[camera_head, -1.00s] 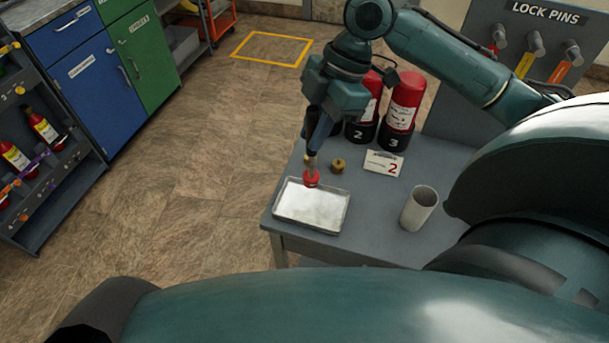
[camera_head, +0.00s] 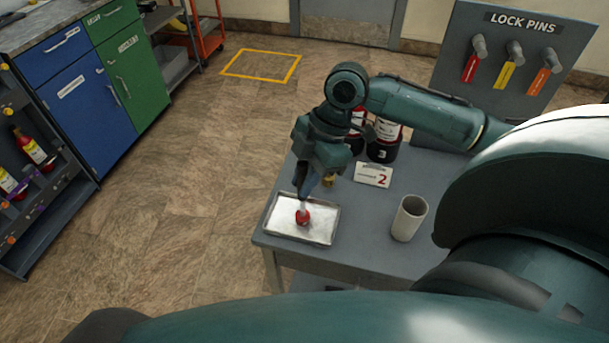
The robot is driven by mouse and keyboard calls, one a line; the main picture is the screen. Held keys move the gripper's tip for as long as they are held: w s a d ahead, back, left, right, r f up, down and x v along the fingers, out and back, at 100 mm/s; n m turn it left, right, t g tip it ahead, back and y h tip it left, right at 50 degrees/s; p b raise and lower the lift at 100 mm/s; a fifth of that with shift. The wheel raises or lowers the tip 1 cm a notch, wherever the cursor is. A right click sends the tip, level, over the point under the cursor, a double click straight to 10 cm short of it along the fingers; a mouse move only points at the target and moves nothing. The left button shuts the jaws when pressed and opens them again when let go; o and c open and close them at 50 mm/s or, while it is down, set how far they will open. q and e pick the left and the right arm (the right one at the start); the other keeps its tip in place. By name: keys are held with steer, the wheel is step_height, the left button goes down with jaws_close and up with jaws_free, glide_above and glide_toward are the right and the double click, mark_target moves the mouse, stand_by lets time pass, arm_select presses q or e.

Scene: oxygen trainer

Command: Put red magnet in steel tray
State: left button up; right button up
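The red magnet (camera_head: 303,217) shows over the bright floor of the steel tray (camera_head: 323,239), within its rim in the head view. I cannot tell whether it touches the tray floor. The shallow rectangular tray lies at the near left corner of the grey table. My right gripper (camera_head: 304,205) points down and is shut on the magnet's upper part. My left gripper is out of view.
A brass-coloured piece (camera_head: 328,181) sits just behind the tray, partly hidden by my gripper. A card marked 2 (camera_head: 373,175) and a pale cup (camera_head: 409,218) stand to the right. Red-and-black cylinders (camera_head: 384,143) stand behind my arm. A lock-pin board (camera_head: 500,70) rises at the back.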

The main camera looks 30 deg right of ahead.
steer(key=o, duration=0.4)
steer(key=shift+o, duration=0.2)
steer(key=v, duration=1.2)
steer(key=shift+s+r, duration=0.1)
